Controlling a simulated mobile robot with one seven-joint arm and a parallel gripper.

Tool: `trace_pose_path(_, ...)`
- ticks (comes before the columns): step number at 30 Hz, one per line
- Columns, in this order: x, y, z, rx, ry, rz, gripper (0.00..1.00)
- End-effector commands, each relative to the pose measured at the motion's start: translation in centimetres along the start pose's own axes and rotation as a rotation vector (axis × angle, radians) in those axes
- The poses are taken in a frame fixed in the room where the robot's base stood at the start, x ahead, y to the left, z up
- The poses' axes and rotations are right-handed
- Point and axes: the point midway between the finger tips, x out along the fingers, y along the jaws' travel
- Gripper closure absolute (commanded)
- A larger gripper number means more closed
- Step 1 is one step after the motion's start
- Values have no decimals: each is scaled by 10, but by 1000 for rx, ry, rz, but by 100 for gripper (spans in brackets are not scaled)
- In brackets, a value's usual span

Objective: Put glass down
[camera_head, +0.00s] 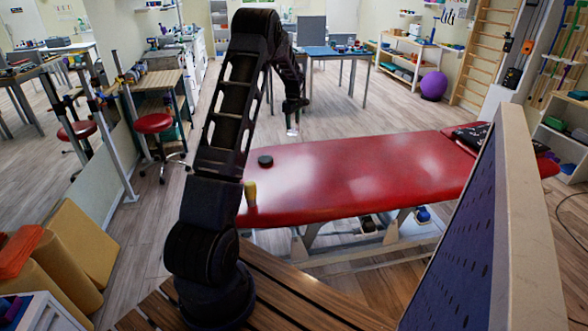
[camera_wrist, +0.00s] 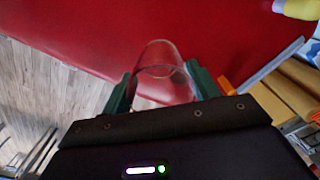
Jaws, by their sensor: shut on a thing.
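A clear glass (camera_wrist: 160,56) is between the green fingers of my gripper (camera_wrist: 160,86) in the wrist view, with its round rim showing. My gripper is shut on it. In the head view my gripper (camera_head: 292,108) points down at the far edge of the red treatment table (camera_head: 350,175), with the small pale glass (camera_head: 292,131) below it. In the wrist view the red table top (camera_wrist: 90,30) lies behind the glass. I cannot tell how high the glass is above it.
A black round puck (camera_head: 265,161) and a yellow object (camera_head: 250,193) stand on the table's left end. The middle of the red top is clear. A blue-faced panel (camera_head: 460,245) rises at the right front. A red stool (camera_head: 154,123) stands at the left.

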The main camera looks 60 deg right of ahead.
Motion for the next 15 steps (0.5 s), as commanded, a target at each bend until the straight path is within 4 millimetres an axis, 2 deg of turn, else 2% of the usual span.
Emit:
trace_pose_path(5, 18, 2, 6, 8, 0, -2, 70)
trace_pose_path(15, 92, 1, 5, 7, 0, -3, 70)
